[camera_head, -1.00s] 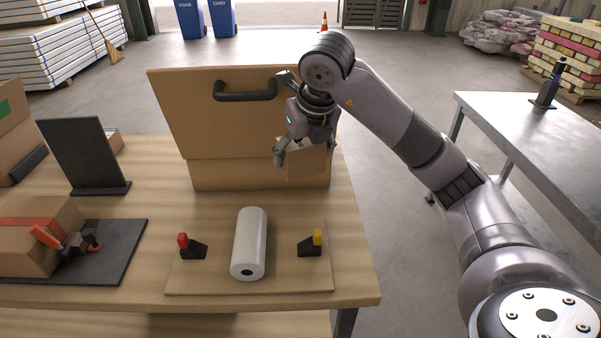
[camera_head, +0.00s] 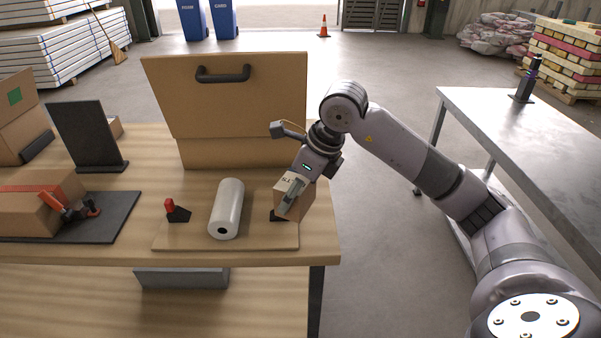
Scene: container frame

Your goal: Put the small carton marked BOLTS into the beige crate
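My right gripper (camera_head: 299,187) is shut on a small brown carton (camera_head: 295,203), held tilted near the table's right edge. Dark marks show on the carton's top, too small and covered to read as BOLTS. The carton overlaps a black stand at the right of a thin wooden board, and I cannot tell whether they touch. A tan box-like thing (camera_head: 225,155) with a large upright panel and black handle stands behind; I cannot tell whether it is the beige crate. My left gripper is not in view.
A white roll (camera_head: 226,208) and a red-topped black stand (camera_head: 177,211) are on the board (camera_head: 190,241). A taped carton (camera_head: 38,212) and a tape dispenser lie left. A grey box (camera_head: 183,278) is below the tabletop. A grey table (camera_head: 520,130) stands right, mostly clear.

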